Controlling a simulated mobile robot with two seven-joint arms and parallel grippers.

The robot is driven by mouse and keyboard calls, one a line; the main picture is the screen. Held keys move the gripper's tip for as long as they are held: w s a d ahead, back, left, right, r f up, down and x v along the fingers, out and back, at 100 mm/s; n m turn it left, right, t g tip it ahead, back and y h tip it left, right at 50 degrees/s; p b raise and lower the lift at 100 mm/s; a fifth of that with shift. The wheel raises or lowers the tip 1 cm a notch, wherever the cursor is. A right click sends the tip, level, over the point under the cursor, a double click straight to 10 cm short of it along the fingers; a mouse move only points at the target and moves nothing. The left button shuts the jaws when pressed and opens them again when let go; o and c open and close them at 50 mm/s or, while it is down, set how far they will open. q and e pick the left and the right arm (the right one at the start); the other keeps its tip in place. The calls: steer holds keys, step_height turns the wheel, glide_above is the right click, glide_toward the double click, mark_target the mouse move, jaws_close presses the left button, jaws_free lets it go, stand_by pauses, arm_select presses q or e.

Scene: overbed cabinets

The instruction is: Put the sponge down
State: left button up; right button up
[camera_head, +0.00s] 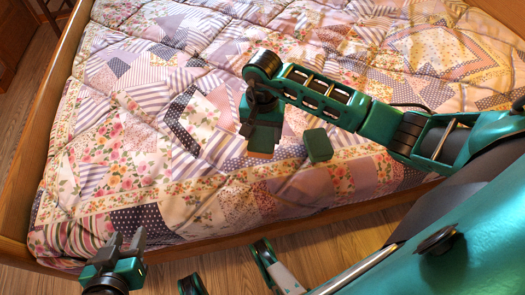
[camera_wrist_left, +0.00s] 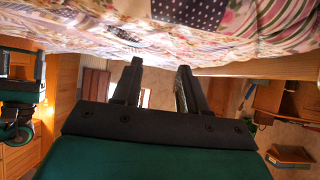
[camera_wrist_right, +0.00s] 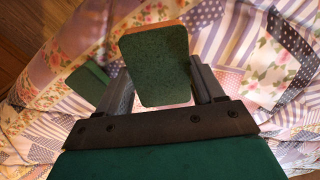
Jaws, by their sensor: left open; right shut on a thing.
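The sponge (camera_wrist_right: 158,65), a dark green block with an orange-brown edge, is between the fingers of my right gripper (camera_wrist_right: 162,80), which is shut on it. In the head view, my right gripper (camera_head: 260,142) points down over the quilt near the bed's front edge, with a tan strip of the sponge (camera_head: 260,155) showing below it. I cannot tell whether the sponge touches the quilt. My left gripper (camera_head: 128,243) is open and empty beside the bed's near left corner; its spread fingers also show in the left wrist view (camera_wrist_left: 160,68).
A second green block (camera_head: 317,145) appears to lie on the quilt just right of my right gripper; it also shows in the right wrist view (camera_wrist_right: 88,82). The patchwork quilt (camera_head: 150,120) is otherwise clear. A wooden bed rail (camera_head: 45,130) runs along the left.

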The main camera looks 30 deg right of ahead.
mark_target(263, 136)
step_height(263, 136, down, 3)
steer(key=shift+r, duration=0.1)
steer(key=shift+f+b, duration=0.35)
steer(key=shift+f, duration=0.15)
step_height(263, 136, down, 4)
steer(key=shift+r+b, duration=0.2)
steer(key=shift+b, duration=0.35)
arm_select(q)
steer(key=shift+d+f, duration=0.5)
arm_select(e)
steer(key=o, duration=0.9)
steer(key=shift+f, duration=0.1)
arm_select(q)
steer(key=shift+w, duration=0.15)
arm_select(e)
steer(key=shift+o, duration=0.2)
arm_select(q)
steer(key=shift+r, duration=0.1)
